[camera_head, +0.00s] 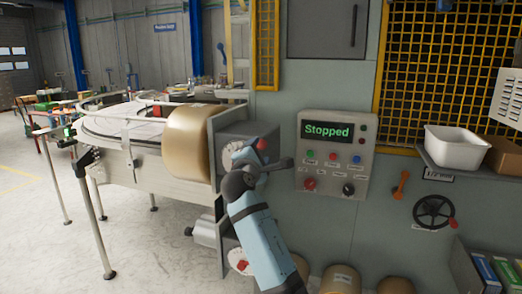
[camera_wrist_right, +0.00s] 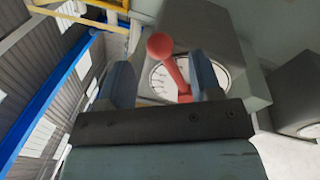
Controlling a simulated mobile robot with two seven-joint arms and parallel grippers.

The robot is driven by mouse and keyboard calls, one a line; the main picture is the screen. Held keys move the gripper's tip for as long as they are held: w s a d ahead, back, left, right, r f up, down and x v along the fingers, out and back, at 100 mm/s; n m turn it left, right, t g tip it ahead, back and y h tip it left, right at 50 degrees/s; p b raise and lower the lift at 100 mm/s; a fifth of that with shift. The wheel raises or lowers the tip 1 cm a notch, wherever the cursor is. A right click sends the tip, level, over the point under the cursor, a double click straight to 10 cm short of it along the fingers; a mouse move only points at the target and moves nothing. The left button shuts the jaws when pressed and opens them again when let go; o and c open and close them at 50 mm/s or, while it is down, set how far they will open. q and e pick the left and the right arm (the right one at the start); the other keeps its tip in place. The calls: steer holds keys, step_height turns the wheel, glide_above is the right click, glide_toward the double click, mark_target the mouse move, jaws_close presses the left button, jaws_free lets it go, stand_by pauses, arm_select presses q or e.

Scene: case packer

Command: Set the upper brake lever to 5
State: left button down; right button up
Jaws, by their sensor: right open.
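The upper brake is a grey box (camera_head: 232,132) on the machine's side, beside the brown roll. Its white dial (camera_wrist_right: 150,83) and red lever with a ball knob (camera_wrist_right: 160,46) show in the wrist view; the knob also shows in the head view (camera_head: 262,143). The dial numbers are too small to read. My right gripper (camera_head: 244,156) is in front of this box and partly hides the dial. Its fingers (camera_wrist_right: 162,72) are open, one on each side of the red lever, with gaps visible. My left gripper is out of view.
A lower brake with a white dial (camera_head: 237,262) sits below, partly behind my right arm. The large brown roll (camera_head: 190,138) is close on the left. A control panel (camera_head: 333,155) reading "Stopped" is to the right. A handwheel (camera_head: 434,211) is farther right.

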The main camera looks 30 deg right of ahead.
steer(key=b+v, duration=0.1)
steer(key=v, duration=0.8)
steer(key=shift+s, duration=0.25)
steer(key=shift+a+f, duration=0.1)
steer(key=shift+a, duration=0.05)
steer(key=s+a+f+m+y+p, duration=0.1)
steer(key=s+a+f+y, duration=0.3)
steer(key=f, duration=0.9)
steer(key=s+a+f+y+p, duration=0.15)
steer(key=f+y, duration=0.45)
steer(key=f, duration=0.7)
steer(key=s+a+f+m+g+y+p, duration=0.1)
steer(key=s+f+m+y, duration=0.1)
steer(key=s+f, duration=0.4)
steer(key=s+a+f+m+g+y+p, duration=0.1)
steer(key=s+f+m, duration=0.4)
steer(key=s, duration=0.7)
steer(key=s+a+f+m+y+p, duration=0.1)
steer(key=s+a+f+m+y, duration=0.1)
steer(key=s+f, duration=0.4)
steer(key=s+m+y, duration=0.1)
steer(key=s+y, duration=0.1)
steer(key=s, duration=0.1)
steer(key=shift+s+a+f+g, duration=0.3)
steer(key=shift+a+g, duration=0.05)
steer(key=shift+g, duration=0.05)
